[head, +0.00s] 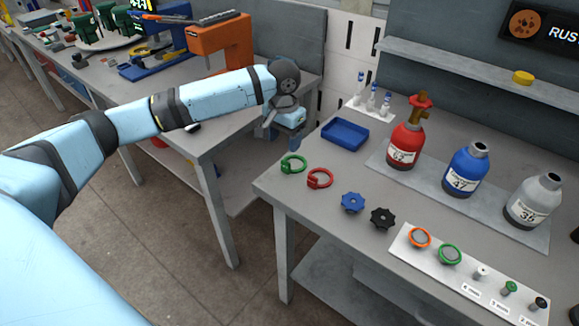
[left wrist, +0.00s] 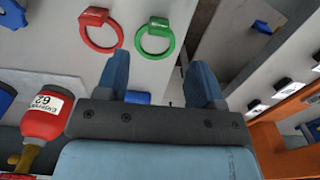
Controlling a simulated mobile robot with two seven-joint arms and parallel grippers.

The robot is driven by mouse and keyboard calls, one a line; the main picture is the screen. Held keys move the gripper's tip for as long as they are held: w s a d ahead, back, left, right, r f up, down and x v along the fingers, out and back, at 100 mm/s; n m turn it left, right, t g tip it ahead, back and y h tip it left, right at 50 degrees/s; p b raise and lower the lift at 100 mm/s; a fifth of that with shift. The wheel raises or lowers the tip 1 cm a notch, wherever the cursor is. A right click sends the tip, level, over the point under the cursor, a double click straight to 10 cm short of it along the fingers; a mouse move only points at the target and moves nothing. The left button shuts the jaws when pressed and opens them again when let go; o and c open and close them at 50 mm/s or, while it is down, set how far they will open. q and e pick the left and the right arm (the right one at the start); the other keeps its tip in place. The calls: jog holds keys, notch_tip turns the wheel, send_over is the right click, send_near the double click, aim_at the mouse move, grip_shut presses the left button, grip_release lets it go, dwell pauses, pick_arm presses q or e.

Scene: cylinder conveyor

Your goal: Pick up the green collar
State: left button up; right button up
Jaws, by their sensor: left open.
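The green collar (head: 284,166) is a ring lying flat near the left corner of the right-hand grey table, beside a red collar (head: 313,183). In the left wrist view the green collar (left wrist: 159,23) lies beyond the fingertips, with the red collar (left wrist: 84,37) to its left. My left gripper (head: 282,138) is above and behind the green collar in the head view. Its two blue fingers (left wrist: 159,72) are apart with nothing between them, and they do not touch the collar. My right gripper is not in view.
A blue tray (head: 345,134) lies behind the collars. A red cylinder (head: 405,150), a blue cylinder (head: 466,172) and a grey cylinder (head: 531,204) stand to the right. Blue (head: 352,203) and black (head: 383,218) handwheels lie in front. A gap separates the two tables.

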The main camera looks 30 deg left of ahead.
aim_at(285, 162)
pick_arm(q)
jog(key=f, duration=0.9)
jog(key=shift+w+f, duration=0.2)
jog(key=shift+f, duration=0.15)
jog(key=c, duration=1)
